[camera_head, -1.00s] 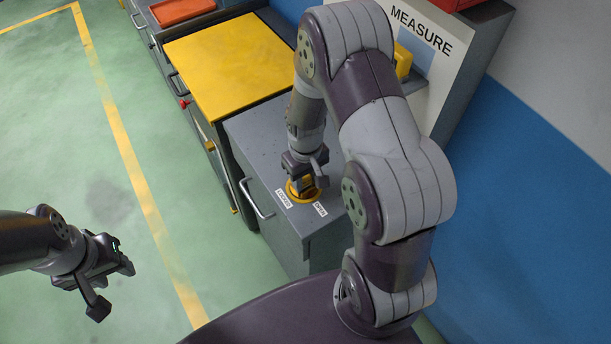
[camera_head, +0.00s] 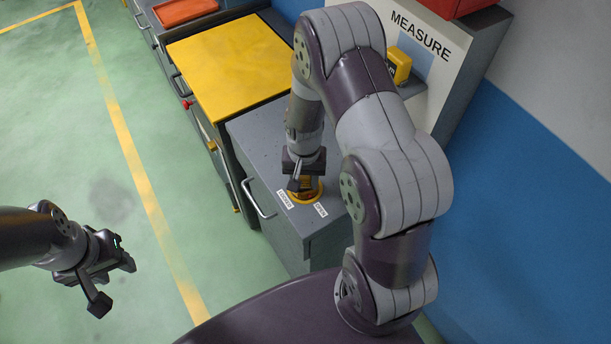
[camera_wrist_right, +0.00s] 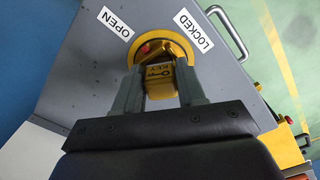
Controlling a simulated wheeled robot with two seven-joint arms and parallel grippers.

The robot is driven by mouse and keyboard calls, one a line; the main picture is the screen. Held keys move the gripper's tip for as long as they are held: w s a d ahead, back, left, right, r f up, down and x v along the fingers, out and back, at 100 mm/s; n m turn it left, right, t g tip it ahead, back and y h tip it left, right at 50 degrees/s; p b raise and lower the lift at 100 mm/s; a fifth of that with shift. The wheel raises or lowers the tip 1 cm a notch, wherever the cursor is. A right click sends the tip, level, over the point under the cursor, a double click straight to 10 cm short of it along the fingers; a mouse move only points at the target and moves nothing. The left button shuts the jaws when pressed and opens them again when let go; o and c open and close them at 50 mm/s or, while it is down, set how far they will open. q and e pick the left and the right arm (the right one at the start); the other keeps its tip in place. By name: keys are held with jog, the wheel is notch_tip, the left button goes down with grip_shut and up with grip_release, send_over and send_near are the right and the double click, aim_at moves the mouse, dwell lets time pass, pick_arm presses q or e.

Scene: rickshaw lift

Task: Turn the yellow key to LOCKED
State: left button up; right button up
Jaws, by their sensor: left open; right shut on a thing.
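The yellow key (camera_wrist_right: 160,82), printed with a key symbol and "KEY", sits in a round yellow ring (camera_wrist_right: 186,46) on top of a grey cabinet (camera_head: 268,142). The ring also shows in the head view (camera_head: 314,196). My right gripper (camera_head: 300,184) points down over the ring, its two fingers (camera_wrist_right: 160,88) shut on the key from both sides. White labels LOCKED (camera_wrist_right: 193,30) and OPEN (camera_wrist_right: 115,22) lie beside the ring. The key's exact angle is partly hidden by the fingers. My left gripper (camera_head: 116,284) is open and empty over the floor.
A yellow-topped cabinet (camera_head: 240,62) stands behind the grey one, with an orange tray (camera_head: 184,11) beyond. A grey handle (camera_head: 258,200) sticks out from the grey cabinet's front. A MEASURE panel (camera_head: 420,45) stands at the right. The green floor at left is clear.

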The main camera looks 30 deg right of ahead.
dwell(0.3)
jog(key=shift+w+r+m+p, duration=0.1)
jog(key=shift+m+p, duration=0.2)
jog(key=shift+m, duration=0.8)
jog(key=shift+a+m, duration=0.1)
jog(key=shift+m, duration=0.7)
jog(key=shift+m+p, duration=0.35)
jog(key=shift+m, duration=0.45)
jog(key=shift+w+m, duration=0.15)
jog(key=shift+m, duration=0.85)
